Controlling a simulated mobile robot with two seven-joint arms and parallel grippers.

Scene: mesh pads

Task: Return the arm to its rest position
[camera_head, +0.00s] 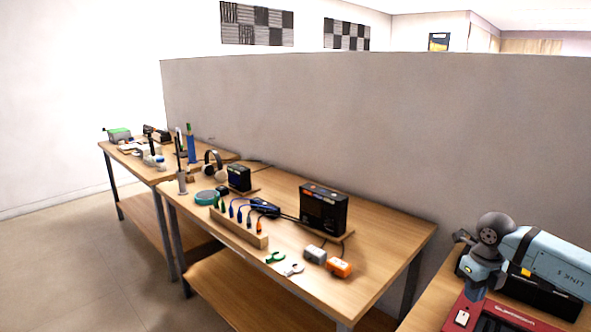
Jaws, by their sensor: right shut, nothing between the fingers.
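My right arm comes in from the right edge, with a pale blue link and a grey round joint. My right gripper (474,293) hangs below that joint, over the right-hand table near a red device (461,314). It looks shut and empty, and its fingertips are small and hard to make out. I cannot tell how much space lies between it and the device. My left arm and left gripper are not in view.
A wooden table (385,238) in the middle holds a black box (323,210), a cable block (238,228), an orange-and-white block (339,268) and headphones (213,165). A grey partition (380,120) stands behind. The floor (70,260) at left is clear.

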